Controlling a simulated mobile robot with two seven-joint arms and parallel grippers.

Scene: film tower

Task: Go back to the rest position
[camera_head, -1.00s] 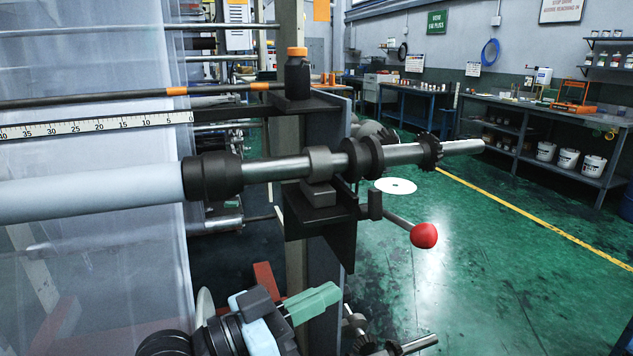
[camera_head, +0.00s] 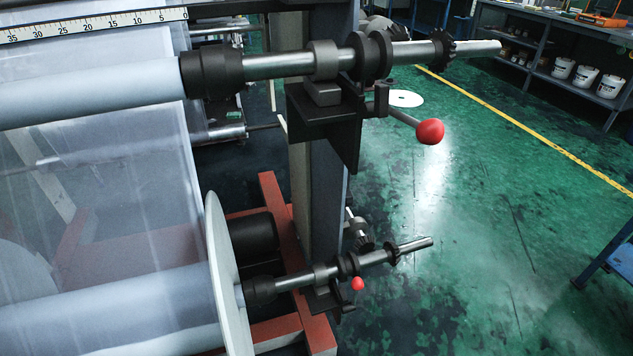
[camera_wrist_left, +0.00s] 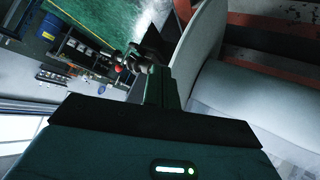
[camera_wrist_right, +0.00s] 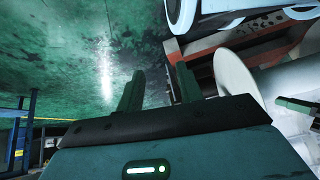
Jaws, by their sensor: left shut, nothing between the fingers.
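My left gripper (camera_wrist_left: 159,75) shows in the left wrist view, its fingers together with nothing between them. A pale roll flange (camera_wrist_left: 203,38) and a roll stand to the right of the fingers in that view. My right gripper (camera_wrist_right: 159,80) shows in the right wrist view with its two green fingers spread apart and nothing between them. A pale flange (camera_wrist_right: 238,80) lies to the right of them. Neither gripper shows in the head view.
In the head view, the upper shaft (camera_head: 280,65) with a red-knobbed lever (camera_head: 430,131) juts to the right. The lower shaft (camera_head: 295,281) and large white flange (camera_head: 222,270) stand below. Green floor (camera_head: 480,230) is open to the right; shelving (camera_head: 545,60) stands beyond.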

